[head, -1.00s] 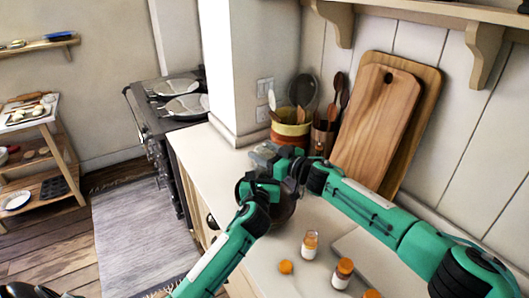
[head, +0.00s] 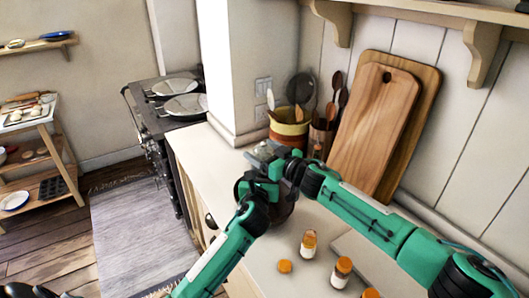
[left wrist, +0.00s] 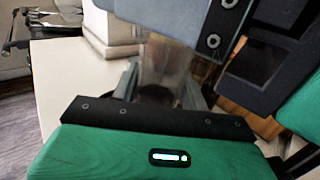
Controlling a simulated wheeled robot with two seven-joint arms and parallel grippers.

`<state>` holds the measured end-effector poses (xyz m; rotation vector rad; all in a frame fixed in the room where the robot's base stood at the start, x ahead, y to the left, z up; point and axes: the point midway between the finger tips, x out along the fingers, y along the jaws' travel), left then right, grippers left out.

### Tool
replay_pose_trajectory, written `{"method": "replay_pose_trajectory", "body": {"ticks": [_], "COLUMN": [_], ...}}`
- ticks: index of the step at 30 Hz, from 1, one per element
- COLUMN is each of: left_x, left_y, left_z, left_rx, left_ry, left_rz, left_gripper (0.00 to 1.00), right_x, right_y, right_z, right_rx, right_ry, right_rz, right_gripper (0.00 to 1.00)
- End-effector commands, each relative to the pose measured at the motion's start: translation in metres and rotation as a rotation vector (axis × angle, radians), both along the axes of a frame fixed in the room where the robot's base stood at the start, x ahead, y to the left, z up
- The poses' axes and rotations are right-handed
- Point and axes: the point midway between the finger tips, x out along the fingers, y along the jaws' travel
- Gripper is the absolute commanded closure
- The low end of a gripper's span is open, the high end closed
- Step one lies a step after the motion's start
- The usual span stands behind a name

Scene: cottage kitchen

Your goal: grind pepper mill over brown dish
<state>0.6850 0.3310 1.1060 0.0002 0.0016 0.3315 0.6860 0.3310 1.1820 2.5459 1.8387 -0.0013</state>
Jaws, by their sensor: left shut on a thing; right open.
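A brown rounded dish (head: 283,212) sits on the counter, largely hidden behind my two arms in the head view. My right gripper (head: 262,152) reaches in from the right above and behind it, and its jaws are open. My left gripper (left wrist: 160,88) is shut on a clear, glassy object with a dark lower part, which looks like the pepper mill (left wrist: 166,62). My right gripper's grey and black parts cross close above the mill in the left wrist view. In the head view the mill is hidden or too small to tell.
A utensil crock (head: 289,132) and wooden cutting boards (head: 375,125) stand against the wall. A stove (head: 160,120) is at left.

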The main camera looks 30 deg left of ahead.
Motion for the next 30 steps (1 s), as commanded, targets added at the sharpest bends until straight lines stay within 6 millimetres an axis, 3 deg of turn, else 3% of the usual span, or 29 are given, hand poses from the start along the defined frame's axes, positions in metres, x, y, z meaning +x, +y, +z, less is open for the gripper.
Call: {"method": "replay_pose_trajectory", "body": {"ticks": [7, 21, 30], "left_x": [0.0, 0.0, 0.0], "left_y": [0.0, 0.0, 0.0], "left_z": [0.0, 0.001, 0.0], "left_rx": [0.0, 0.0, 0.0], "left_ry": [-0.001, -0.001, -0.001], "left_rz": [0.0, 0.0, 0.0], "left_gripper": [0.78, 0.78, 0.78], "right_x": [-0.003, -0.026, -0.036], "right_y": [-0.012, -0.082, -0.111], "right_z": [0.0, 0.0, 0.0], "right_rx": [0.0, -0.001, 0.0], "right_ry": [0.0, 0.0, 0.001], "right_rz": [0.0, -0.001, 0.0], "right_gripper": [0.24, 0.24, 0.24]}}
